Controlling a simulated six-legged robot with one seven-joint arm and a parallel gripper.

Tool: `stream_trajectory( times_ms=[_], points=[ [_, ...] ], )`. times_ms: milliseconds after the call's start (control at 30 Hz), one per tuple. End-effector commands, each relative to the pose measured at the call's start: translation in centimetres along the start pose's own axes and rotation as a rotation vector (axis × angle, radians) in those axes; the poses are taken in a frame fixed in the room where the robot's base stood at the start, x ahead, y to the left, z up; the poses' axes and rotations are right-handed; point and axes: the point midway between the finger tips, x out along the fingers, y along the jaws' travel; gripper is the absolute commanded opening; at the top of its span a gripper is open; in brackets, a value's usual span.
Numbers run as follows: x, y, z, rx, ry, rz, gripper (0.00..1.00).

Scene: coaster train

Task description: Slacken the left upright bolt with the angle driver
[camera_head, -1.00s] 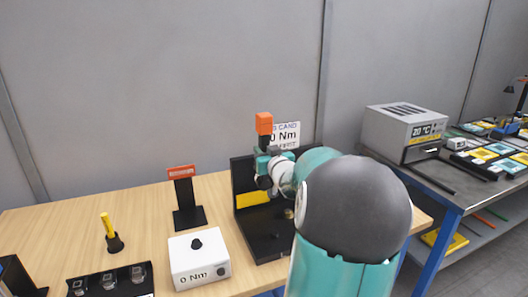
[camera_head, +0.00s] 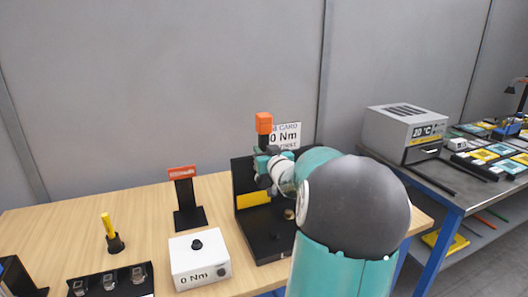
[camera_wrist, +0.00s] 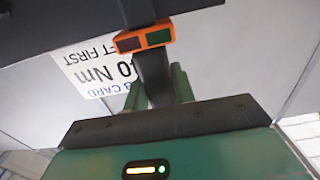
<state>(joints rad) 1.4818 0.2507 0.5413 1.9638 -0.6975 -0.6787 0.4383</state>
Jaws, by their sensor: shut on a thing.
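My gripper (camera_head: 262,163) is shut on the angle driver, with its orange block (camera_head: 264,123) on top, above the black fixture (camera_head: 240,175) at the back of the wooden bench. In the wrist view the driver's dark body (camera_wrist: 153,78) stands between the green fingers, with its orange part (camera_wrist: 145,37) carrying a red and a green patch. The fixture has an upright plate, a yellow strip (camera_head: 254,200) and a flat base with a small brass-coloured piece (camera_head: 289,214). I cannot make out the left upright bolt or whether the driver touches it; my arm covers part of the fixture.
A white box reading 0 Nm (camera_head: 200,260), a black stand with a red sign (camera_head: 182,173), a yellow-handled tool (camera_head: 107,226) and a black tray (camera_head: 112,280) stand left of the fixture. A card (camera_head: 288,136) is behind it. A grey metal bench (camera_head: 440,175) is at right.

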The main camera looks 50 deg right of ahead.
Motion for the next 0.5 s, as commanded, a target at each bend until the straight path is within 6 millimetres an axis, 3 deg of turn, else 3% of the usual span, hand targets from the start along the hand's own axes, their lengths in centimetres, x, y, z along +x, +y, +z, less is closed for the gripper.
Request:
stream_trajectory(
  times_ms=[500],
  points=[
    [0.53,-0.07,-0.38,-0.002,0.008,-0.002,0.00]
  ],
)
